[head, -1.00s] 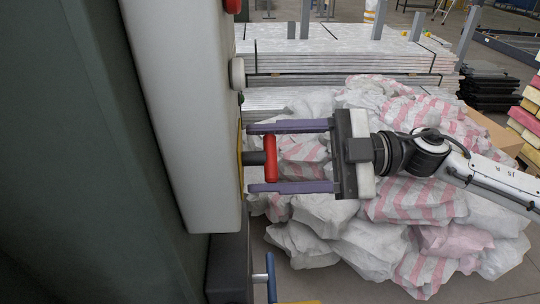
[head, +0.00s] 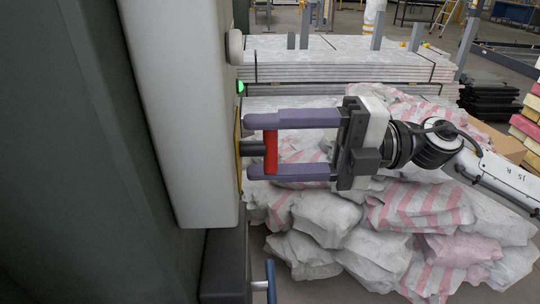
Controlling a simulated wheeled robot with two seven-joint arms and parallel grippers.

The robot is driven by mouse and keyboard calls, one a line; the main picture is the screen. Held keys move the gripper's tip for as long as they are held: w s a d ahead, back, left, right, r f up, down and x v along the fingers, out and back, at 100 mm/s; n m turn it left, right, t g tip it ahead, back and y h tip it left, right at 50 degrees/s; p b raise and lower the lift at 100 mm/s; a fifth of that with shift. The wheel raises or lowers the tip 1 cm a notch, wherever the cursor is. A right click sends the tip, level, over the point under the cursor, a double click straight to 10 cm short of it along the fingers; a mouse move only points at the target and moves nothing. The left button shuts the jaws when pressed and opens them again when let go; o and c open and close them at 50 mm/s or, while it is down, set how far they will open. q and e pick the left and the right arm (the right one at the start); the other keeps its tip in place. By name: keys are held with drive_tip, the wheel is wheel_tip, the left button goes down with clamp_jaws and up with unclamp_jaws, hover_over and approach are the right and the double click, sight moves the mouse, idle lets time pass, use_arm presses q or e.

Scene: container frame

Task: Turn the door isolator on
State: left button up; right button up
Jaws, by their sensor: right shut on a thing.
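The door isolator is a red handle (head: 270,152) on a dark shaft, set on a yellow plate (head: 238,150) on the side of a white box (head: 185,110). The handle stands upright in the picture. My right gripper (head: 250,146) comes in from the right, with its two purple fingers above and below the handle, shut on it. A green light (head: 240,87) shows on the box's side above the handle. My left gripper is not in view.
A grey round knob (head: 236,47) sticks out of the box above the light. A blue handle (head: 271,280) on a dark block (head: 226,268) is below. Striped sacks (head: 420,205) and stacked boards (head: 340,60) lie behind my right arm.

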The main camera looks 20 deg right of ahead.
drive_tip(key=shift+n+b, duration=0.45)
drive_tip(key=shift+n, duration=0.45)
drive_tip(key=o, duration=1)
